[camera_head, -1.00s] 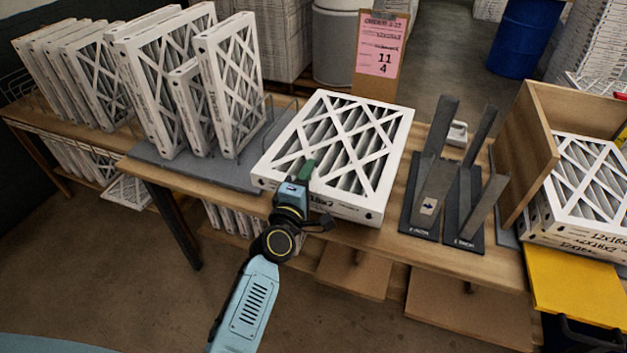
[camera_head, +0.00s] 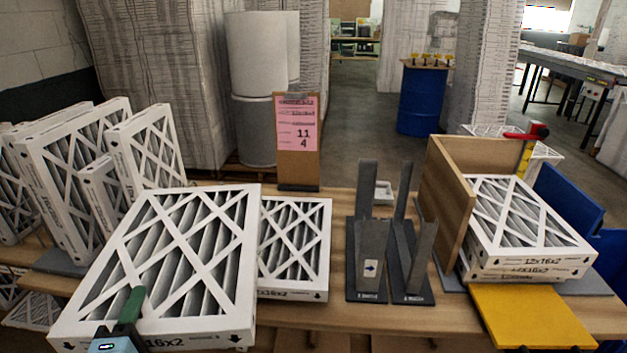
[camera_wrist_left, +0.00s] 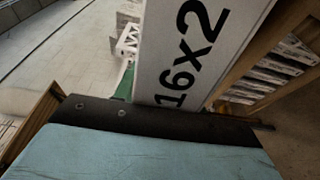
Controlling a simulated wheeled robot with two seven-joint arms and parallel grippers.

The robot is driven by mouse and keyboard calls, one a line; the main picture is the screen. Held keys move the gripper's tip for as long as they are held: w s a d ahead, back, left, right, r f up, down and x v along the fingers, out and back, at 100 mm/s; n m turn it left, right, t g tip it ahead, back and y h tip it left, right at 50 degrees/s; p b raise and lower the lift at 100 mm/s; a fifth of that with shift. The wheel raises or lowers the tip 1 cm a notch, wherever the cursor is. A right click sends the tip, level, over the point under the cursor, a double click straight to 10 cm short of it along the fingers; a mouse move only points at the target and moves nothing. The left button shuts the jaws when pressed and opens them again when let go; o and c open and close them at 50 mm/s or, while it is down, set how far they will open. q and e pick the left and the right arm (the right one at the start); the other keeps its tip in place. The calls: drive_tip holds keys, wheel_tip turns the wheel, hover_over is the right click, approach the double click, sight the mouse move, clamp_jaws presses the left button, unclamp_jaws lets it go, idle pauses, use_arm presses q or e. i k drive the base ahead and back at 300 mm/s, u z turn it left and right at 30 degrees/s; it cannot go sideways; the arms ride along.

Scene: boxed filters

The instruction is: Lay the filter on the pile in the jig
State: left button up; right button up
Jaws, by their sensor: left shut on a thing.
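My left gripper (camera_head: 125,315) is shut on the front edge of a white-framed pleated filter (camera_head: 185,250), held raised above the bench at the left. The filter's edge print "16x2" also shows close up in the left wrist view (camera_wrist_left: 190,50). The jig (camera_head: 450,200) has upright wooden walls and stands at the right of the bench. A pile of flat filters (camera_head: 525,255) lies in it, its top one face up. My right gripper is not in view.
Another filter (camera_head: 293,245) lies flat on the bench, partly behind the held one. Dark upright plates on bases (camera_head: 385,255) stand between it and the jig. A sign with a pink sheet (camera_head: 298,125) is behind. Several filters (camera_head: 70,185) stand upright at left. A yellow plate (camera_head: 530,315) lies before the pile.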

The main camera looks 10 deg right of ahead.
sight(520, 226)
drive_tip(key=u, duration=2.1)
drive_tip(key=k, duration=2.5)
drive_tip(key=z, duration=2.1)
drive_tip(key=i, duration=0.1)
drive_tip(key=z, duration=0.45)
